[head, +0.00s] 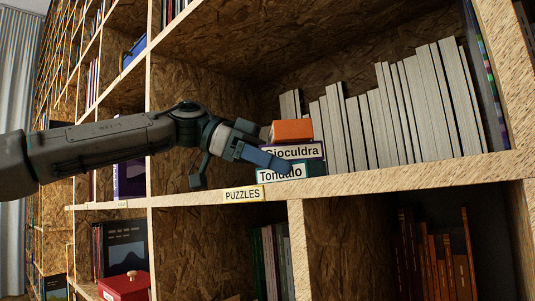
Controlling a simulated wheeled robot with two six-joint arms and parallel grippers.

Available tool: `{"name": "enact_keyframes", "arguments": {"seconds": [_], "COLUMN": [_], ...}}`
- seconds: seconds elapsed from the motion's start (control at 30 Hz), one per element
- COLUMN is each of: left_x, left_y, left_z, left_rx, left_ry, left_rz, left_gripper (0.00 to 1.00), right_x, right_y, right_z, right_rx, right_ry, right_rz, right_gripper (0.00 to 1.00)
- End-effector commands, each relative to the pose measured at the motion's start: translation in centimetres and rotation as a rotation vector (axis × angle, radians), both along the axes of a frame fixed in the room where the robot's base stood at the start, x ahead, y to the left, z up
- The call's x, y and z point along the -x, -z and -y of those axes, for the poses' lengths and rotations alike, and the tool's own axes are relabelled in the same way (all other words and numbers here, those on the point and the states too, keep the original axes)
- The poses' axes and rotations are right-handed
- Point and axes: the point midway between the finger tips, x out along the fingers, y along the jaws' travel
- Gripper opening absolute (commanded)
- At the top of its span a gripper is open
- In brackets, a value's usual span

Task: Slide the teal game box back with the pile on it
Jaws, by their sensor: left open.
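The teal game box (304,171), lettered Tondalo, lies flat at the bottom of a small pile at the front of the shelf above the PUZZLES label. A purple-edged box (305,151), lettered Gioculdra, lies on it, and an orange box (292,131) lies on top. My left gripper (270,158) is open, with its blue finger in front of the pile's left side. It hides part of both lettered spines. I cannot tell whether it touches the teal box. My right gripper is not in view.
A row of pale grey books (400,110) stands close to the right of and behind the pile. A wooden upright (152,150) stands left of the compartment. The shelf's front edge (400,180) runs just below the pile. A red box (124,286) sits lower left.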

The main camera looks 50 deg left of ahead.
Motion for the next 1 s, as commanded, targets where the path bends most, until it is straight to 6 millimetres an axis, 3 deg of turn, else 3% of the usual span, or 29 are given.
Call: {"name": "enact_keyframes", "arguments": {"seconds": [0.27, 0.5, 0.6, 1.0], "left_x": [-0.03, -0.02, -0.02, -0.16], "left_y": [0.05, 0.05, 0.07, 0.03], "left_z": [0.07, 0.07, 0.07, -0.02], "left_rx": [0.000, -0.001, -0.001, -0.001], "left_ry": [0.000, 0.000, 0.001, 0.002], "left_rz": [0.000, -0.001, -0.001, -0.002], "left_gripper": [0.92, 0.45, 0.29, 0.28], "right_x": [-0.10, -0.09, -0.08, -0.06], "right_y": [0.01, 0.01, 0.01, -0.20], "right_z": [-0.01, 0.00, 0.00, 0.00], "right_rx": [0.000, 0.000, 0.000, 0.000], "right_ry": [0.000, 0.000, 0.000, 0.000], "right_rz": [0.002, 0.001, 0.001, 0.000], "right_gripper": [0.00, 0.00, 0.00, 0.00]}}
